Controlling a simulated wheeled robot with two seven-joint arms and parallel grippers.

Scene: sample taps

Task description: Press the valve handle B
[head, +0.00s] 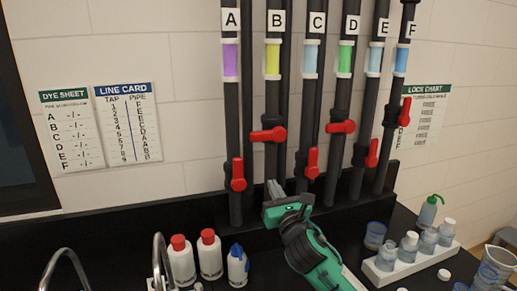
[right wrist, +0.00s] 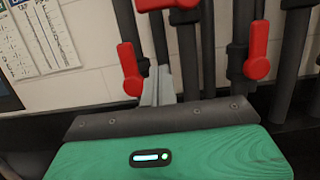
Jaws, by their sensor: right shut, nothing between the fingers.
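Valve handle B (head: 266,135) is a red lever on the pipe under label B (head: 275,20), which has a yellow sight tube (head: 272,60). The lever lies about horizontal, its free end to the left. My right gripper (head: 274,187) is shut and empty, below handle B and apart from it, in front of the lower pipes. My left gripper is not in view.
Handle D (head: 341,127) is horizontal. Bottles with red caps (head: 209,255) stand front left. A white rack of bottles (head: 410,258) stands at right.

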